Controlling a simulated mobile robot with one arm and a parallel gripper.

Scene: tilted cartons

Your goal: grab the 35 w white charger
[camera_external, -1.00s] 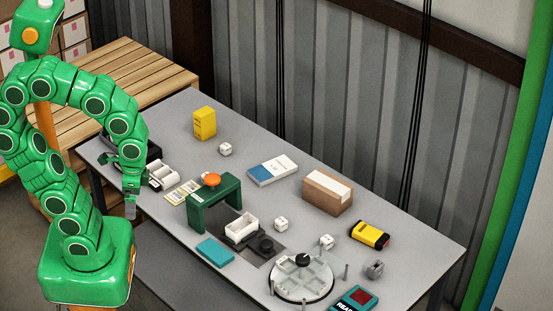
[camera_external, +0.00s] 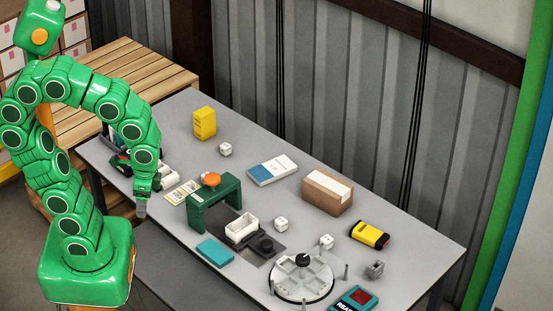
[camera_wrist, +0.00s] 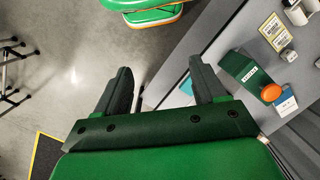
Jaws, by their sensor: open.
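Three small white cube-shaped blocks that look like chargers sit on the grey table: one near the yellow box (camera_external: 225,149), one right of the green stand (camera_external: 281,223), one by the round tray (camera_external: 326,242). Their wattage markings are too small to read. My gripper (camera_external: 140,208) points down at the table's near left edge, left of the green stand and apart from all three. In the wrist view my gripper (camera_wrist: 160,68) is open and empty, with floor and the table edge between its fingers.
The green stand (camera_external: 229,186) with an orange knob (camera_external: 211,180) stands nearest my gripper. A white bin (camera_external: 242,228), a teal block (camera_external: 214,252), a round tray (camera_external: 303,278), a carton (camera_external: 327,193) and a yellow-black device (camera_external: 370,235) occupy the table.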

